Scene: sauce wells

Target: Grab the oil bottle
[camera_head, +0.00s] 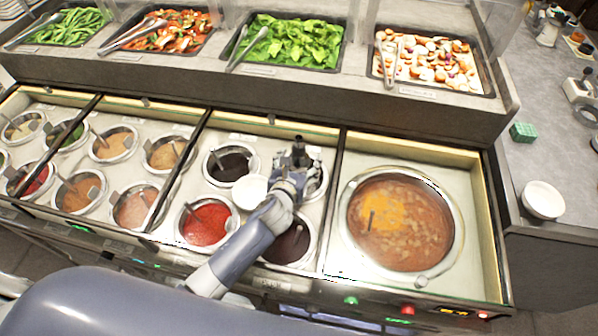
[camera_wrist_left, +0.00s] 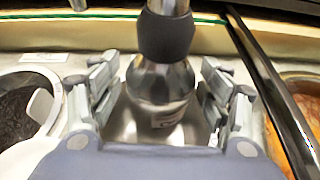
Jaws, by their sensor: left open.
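The oil bottle (camera_wrist_left: 162,84) shows in the left wrist view as a shiny bottle with a dark collar and a small label low on its front. It looks upright, in or over a metal well. My left gripper (camera_wrist_left: 160,75) is open, with its fingers on either side of the bottle and visible gaps between. In the head view my left gripper (camera_head: 297,160) is over the back right well of the sauce section and largely hides what stands there. My right gripper is in neither view.
Wells of dark sauce (camera_head: 231,164) and red sauce (camera_head: 205,222) lie left of my arm, with a white bowl (camera_head: 251,191) between. A large soup pot (camera_head: 400,222) is right. Food trays (camera_head: 290,42) line the raised shelf behind.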

